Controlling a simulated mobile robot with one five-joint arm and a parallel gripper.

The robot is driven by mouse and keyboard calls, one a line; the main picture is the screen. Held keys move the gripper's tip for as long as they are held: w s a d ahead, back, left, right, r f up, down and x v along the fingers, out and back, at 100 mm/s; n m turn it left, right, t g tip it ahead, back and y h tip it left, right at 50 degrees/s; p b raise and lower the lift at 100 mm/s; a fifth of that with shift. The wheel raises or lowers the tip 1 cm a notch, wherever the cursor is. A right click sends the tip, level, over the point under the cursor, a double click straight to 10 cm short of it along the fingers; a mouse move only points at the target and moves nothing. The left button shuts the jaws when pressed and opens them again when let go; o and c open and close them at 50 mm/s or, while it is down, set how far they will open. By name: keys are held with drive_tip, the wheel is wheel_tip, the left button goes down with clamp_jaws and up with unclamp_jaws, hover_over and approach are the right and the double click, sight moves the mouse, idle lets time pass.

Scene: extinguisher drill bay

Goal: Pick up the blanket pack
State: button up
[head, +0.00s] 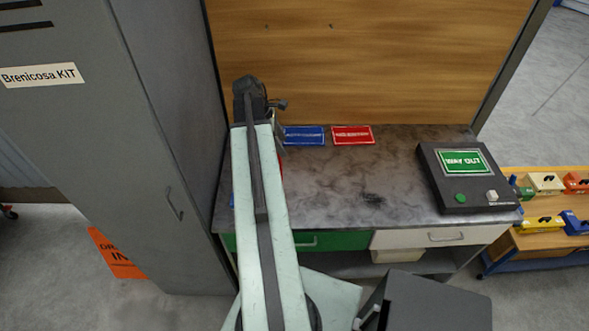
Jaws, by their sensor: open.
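No item is clearly readable as the blanket pack. Two flat labelled rectangles lie at the back of the grey worktop (330,185): a blue one (304,136) and a red one (352,135); their small print is unreadable. A red edge and a blue edge (233,201) show beside my arm, which hides most of whatever is there. My arm reaches over the left part of the worktop. My gripper (279,138) is at its far end, mostly hidden by the arm, open; I see nothing held in it.
A grey cabinet (165,120) stands close on the left, and a wooden panel (370,60) rises behind. A black box with a green "WAY OUT" sign (466,161) sits at right. The worktop's middle is clear. A low bench (540,240) with coloured blocks stands further right.

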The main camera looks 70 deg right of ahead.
drive_tip(key=s+b+x, duration=0.1)
drive_tip(key=b+x, duration=0.6)
drive_tip(key=shift+f, duration=0.2)
clamp_jaws()
idle(1.5)
